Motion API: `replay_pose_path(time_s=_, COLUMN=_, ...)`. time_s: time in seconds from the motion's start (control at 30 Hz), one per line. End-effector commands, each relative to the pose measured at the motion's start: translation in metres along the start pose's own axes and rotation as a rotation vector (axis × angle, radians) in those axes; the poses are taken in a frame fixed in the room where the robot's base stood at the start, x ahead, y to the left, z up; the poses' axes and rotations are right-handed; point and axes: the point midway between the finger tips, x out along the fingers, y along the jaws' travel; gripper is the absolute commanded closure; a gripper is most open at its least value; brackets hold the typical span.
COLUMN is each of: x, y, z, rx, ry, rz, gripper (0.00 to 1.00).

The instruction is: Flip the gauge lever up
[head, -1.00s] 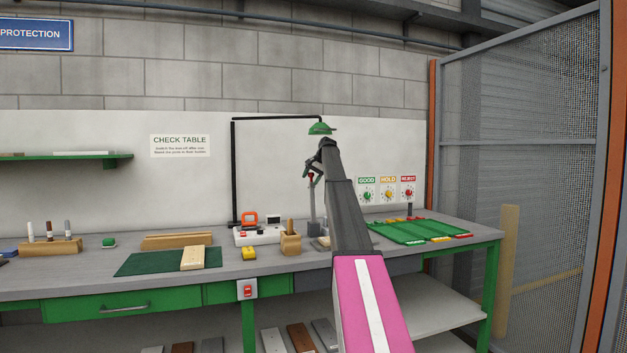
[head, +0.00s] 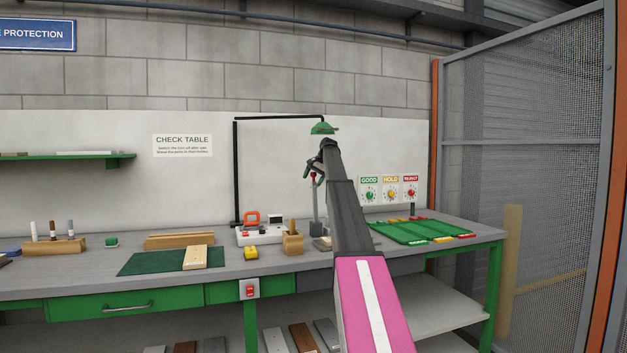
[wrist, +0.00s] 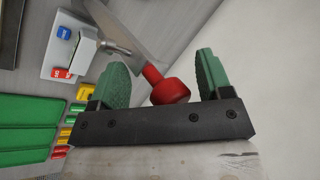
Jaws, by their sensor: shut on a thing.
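The gauge (head: 316,227) stands on the bench as a grey upright post with a red-tipped lever at its top. The lever's red knob (wrist: 168,90) shows in the wrist view, with the grey shaft (wrist: 118,35) running away to the upper left. My gripper (wrist: 165,85) is shut on the knob, between its green pads. In the head view my gripper (head: 316,180) is at the post's top, under the green lamp, and my arm covers part of the area behind it.
A green tray (head: 415,232) lies to the right on the bench. A black lamp frame (head: 236,175) rises behind.

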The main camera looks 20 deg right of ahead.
Motion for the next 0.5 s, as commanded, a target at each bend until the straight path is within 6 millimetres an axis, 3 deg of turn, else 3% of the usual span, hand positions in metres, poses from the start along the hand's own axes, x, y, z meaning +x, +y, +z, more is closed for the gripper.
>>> replay_pose_path(time_s=0.13, x=-0.007, y=-0.006, z=0.0, rx=-0.005, ry=0.001, rz=-0.012, gripper=0.42)
replay_pose_path(time_s=0.27, x=-0.027, y=-0.004, z=-0.002, rx=-0.003, ry=0.001, rz=-0.008, gripper=0.42)
replay_pose_path(time_s=0.5, x=-0.053, y=0.045, z=0.002, rx=0.003, ry=0.003, rz=-0.002, gripper=0.42)
